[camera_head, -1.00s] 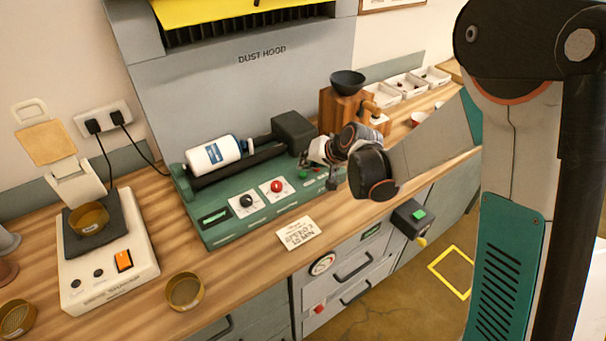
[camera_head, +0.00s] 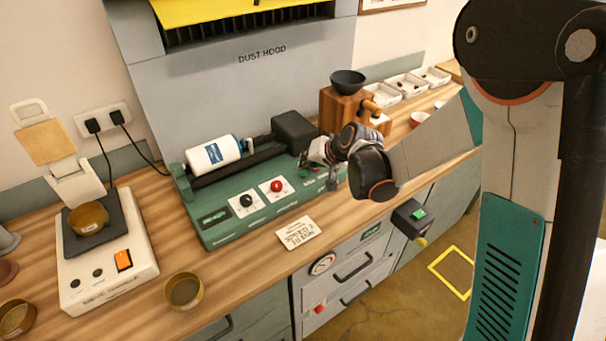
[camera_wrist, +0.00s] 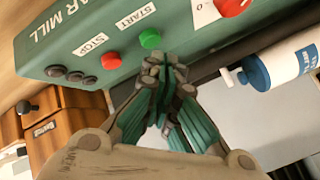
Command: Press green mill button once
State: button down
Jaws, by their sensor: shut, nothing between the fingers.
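The green jar mill (camera_head: 235,222) stands on the wooden bench with a white jar (camera_head: 212,154) lying on its rollers. In the wrist view, the round green button (camera_wrist: 150,39) sits beside the START label, and the red button (camera_wrist: 111,60) is beside STOP. My gripper (camera_wrist: 163,64) is shut and empty, its fingertips close to the green button's lower edge in the picture. I cannot tell whether they touch it. In the head view my gripper (camera_head: 304,161) is over the mill's right end. The mill's small display (camera_head: 214,218) shows green.
A black knob (camera_head: 246,201) and a red knob (camera_head: 277,186) are on the mill's top panel. A wooden grinder (camera_head: 344,108) stands behind my gripper. A paper card (camera_head: 298,233) lies in front of the mill. A white balance (camera_head: 110,262) and a brass bowl (camera_head: 184,290) are to the left.

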jog(key=shift+f, duration=0.35)
